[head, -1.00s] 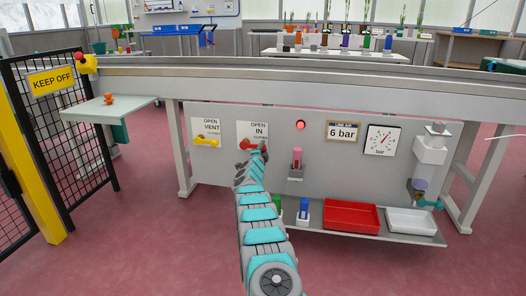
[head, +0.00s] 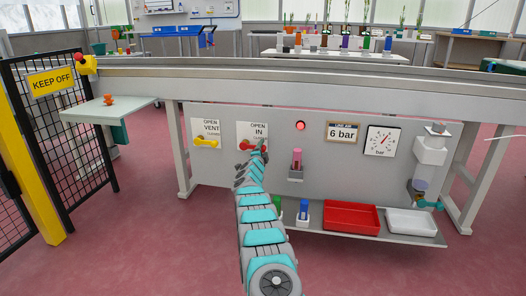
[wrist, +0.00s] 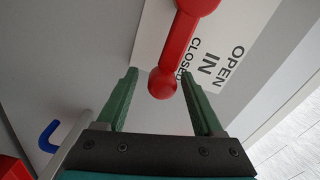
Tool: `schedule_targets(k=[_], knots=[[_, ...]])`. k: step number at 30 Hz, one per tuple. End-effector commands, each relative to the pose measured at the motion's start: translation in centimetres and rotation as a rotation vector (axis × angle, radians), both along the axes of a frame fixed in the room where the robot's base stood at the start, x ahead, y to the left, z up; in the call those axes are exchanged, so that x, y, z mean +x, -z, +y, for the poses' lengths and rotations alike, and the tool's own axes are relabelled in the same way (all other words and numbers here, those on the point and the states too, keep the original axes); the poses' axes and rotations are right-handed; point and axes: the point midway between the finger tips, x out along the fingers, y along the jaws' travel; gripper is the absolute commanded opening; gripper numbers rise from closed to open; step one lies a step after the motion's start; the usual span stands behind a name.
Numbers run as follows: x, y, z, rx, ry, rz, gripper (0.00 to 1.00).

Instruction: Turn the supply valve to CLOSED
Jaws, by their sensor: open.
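The supply valve's red handle (head: 247,147) is on the white IN plate (head: 252,128) on the grey panel, left of centre in the head view. It lies about level there. In the wrist view the red handle (wrist: 180,45) runs beside the word CLOSED, with OPEN farther off to the right. My gripper (wrist: 160,75) is open, its two green fingers on either side of the handle's rounded free end. I cannot tell whether either finger touches it. In the head view my gripper (head: 252,159) is just below the handle, partly hidden by my arm.
The yellow VENT handle (head: 207,142) is close on the left. A red lamp (head: 300,125), a 6 bar sign (head: 344,131) and a dial gauge (head: 382,141) are to the right. Below are a red tray (head: 351,229) and a white tray (head: 411,234) on a shelf.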

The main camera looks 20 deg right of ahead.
Motion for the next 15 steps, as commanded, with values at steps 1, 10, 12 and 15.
schedule_targets(k=[1,10,12,15], knots=[[0.0,0.0,0.0,0.0,0.0,0.0,0.69],[-1.0,0.0,0.7,-0.003,0.003,0.004,0.69],[-1.5,0.0,1.0,-0.003,0.003,0.003,0.69],[-2.1,0.0,1.7,0.002,-0.003,0.001,0.69]])
